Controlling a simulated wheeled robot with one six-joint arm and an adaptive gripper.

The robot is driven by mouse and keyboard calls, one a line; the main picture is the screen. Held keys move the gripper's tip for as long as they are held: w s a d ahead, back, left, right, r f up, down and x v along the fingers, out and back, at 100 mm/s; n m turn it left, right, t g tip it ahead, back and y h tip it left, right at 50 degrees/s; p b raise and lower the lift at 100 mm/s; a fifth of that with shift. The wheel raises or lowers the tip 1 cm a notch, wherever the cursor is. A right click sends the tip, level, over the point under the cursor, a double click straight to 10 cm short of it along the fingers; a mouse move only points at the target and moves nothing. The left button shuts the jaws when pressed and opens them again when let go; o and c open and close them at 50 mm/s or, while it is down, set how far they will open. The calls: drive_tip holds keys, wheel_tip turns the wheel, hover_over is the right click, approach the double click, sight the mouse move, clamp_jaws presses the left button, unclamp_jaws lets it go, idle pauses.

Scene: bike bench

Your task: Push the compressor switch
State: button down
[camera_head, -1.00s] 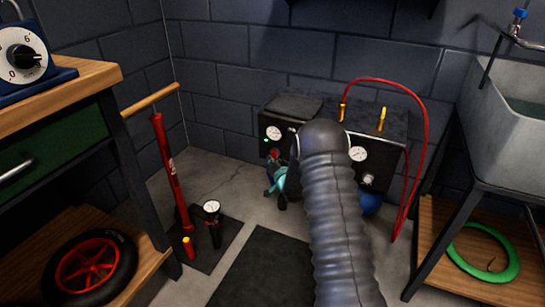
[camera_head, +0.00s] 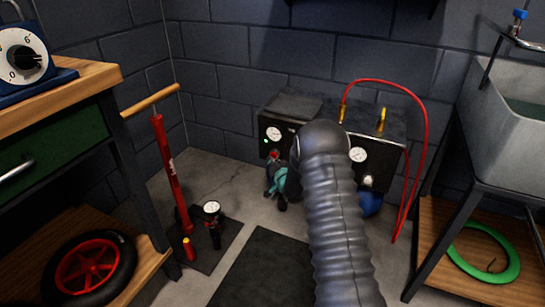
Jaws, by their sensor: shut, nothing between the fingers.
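The compressor (camera_head: 300,108) is a dark box against the back wall with two white gauges on its front. A small green light (camera_head: 267,141) shows on its left front, under the left gauge (camera_head: 274,133). A small red part (camera_head: 274,154), likely the switch, shows just below that gauge, partly covered. My gripper (camera_head: 277,180), teal and dark, is at the compressor's left front, directly below the red part. Its fingers look shut and empty, but they are small. I cannot tell whether they touch the red part. My ribbed grey arm hides the middle of the compressor front.
A red hose (camera_head: 425,140) arches from the compressor's top down its right side. A red floor pump (camera_head: 170,175) stands left on a dark mat. A workbench (camera_head: 70,92) is at left, a sink (camera_head: 510,135) at right. Floor in front of the compressor is open.

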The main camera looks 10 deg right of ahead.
drive_tip(key=shift+w+d, duration=0.1)
drive_tip(key=shift+w+d+b, duration=0.2)
drive_tip(key=shift+w+b, duration=0.05)
drive_tip(key=shift+b, duration=0.25)
drive_tip(key=shift+w, duration=0.1)
idle(0.5)
drive_tip(key=shift+s+a+b, duration=0.25)
drive_tip(key=shift+s+b, duration=0.15)
drive_tip(key=shift+s, duration=0.1)
drive_tip(key=shift+a, duration=0.1)
drive_tip(key=s+a+b, duration=0.1)
drive_tip(key=s, duration=0.1)
drive_tip(key=s+a+b, duration=0.1)
drive_tip(key=s+a, duration=0.1)
drive_tip(key=shift+s+a, duration=0.2)
drive_tip(key=shift+s, duration=0.2)
idle(1.5)
